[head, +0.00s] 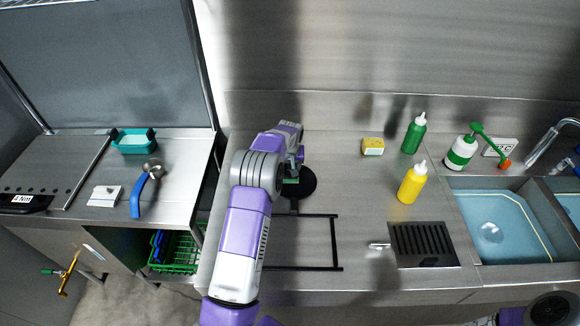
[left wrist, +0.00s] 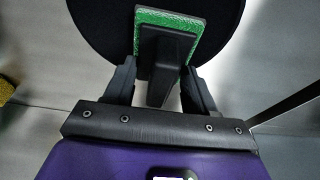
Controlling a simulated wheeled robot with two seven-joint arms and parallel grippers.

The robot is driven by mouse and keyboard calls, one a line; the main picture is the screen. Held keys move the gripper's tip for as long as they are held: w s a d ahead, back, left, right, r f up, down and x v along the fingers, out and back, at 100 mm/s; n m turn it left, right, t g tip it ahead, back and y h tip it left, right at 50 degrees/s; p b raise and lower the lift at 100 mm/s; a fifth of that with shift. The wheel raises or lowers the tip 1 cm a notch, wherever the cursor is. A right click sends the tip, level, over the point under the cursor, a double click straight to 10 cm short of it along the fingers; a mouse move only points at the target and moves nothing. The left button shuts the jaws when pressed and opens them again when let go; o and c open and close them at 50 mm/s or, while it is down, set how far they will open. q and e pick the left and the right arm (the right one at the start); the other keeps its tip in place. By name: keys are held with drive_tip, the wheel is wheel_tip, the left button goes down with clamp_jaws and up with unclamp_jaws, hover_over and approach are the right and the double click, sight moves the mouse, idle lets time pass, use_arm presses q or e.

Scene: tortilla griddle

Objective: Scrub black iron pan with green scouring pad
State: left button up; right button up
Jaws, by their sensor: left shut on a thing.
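The black iron pan (head: 308,185) is a dark disc on the steel counter, partly hidden by my left arm. In the left wrist view it fills the top (left wrist: 92,25). The green scouring pad (left wrist: 150,17) has a black handle and lies over the pan; whether it touches the surface is hard to tell. A sliver of the pad shows in the head view (head: 291,181). My left gripper (left wrist: 157,80) is shut on the pad's handle, with a finger on each side.
A yellow sponge (head: 373,147), a green bottle (head: 414,134) and a yellow bottle (head: 412,184) stand right of the pan. A drain grate (head: 424,245) and sinks (head: 500,228) lie further right. A black outline (head: 335,240) marks fairly clear counter in front.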

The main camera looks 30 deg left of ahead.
use_arm(q)
drive_tip(key=o, duration=0.8)
drive_tip(key=shift+f, duration=0.2)
drive_tip(key=c, duration=1.2)
drive_tip(key=shift+r+p, duration=1.4)
drive_tip(key=shift+r, duration=1.2)
drive_tip(key=shift+c, duration=0.2)
